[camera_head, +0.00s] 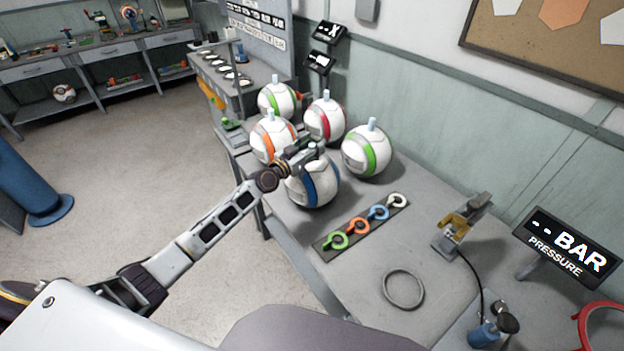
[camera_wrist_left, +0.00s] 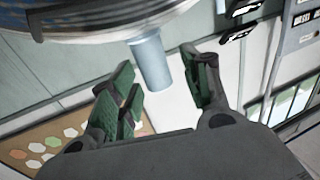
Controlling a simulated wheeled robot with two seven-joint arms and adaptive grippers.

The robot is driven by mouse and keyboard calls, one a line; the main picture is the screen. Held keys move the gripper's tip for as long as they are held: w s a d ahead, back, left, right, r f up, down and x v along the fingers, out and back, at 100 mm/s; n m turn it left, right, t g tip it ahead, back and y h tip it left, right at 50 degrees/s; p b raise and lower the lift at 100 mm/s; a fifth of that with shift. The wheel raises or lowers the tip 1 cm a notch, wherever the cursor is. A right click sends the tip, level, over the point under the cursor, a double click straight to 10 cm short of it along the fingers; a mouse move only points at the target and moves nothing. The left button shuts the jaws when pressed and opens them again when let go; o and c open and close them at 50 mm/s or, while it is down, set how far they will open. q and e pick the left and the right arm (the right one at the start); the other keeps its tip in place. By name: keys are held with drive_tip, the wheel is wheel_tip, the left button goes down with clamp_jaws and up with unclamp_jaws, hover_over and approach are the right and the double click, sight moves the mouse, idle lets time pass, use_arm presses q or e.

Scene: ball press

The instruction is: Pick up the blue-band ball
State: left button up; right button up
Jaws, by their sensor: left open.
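The blue-band ball (camera_head: 314,184) is white with a blue stripe and sits on the grey table, nearest to me among several balls. My left gripper (camera_head: 304,156) is at the top of this ball in the head view. In the left wrist view the open left gripper (camera_wrist_left: 160,95) has green-padded fingers on either side of a light blue-grey peg (camera_wrist_left: 151,62). The peg joins a large rounded pale surface (camera_wrist_left: 105,22) at the top of that view. I cannot tell whether the fingers touch the peg. My right gripper is not in view.
Balls with orange (camera_head: 272,139), red (camera_head: 325,120) and green (camera_head: 366,152) bands stand close behind and beside it. A strip of coloured rings (camera_head: 362,228) lies in front. A metal ring (camera_head: 403,289), a clamp (camera_head: 462,222) and a pressure display (camera_head: 567,246) are to the right.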

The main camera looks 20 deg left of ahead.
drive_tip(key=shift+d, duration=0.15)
use_arm(q)
drive_tip(key=c, duration=0.4)
clamp_jaws()
drive_tip(key=shift+r, duration=0.1)
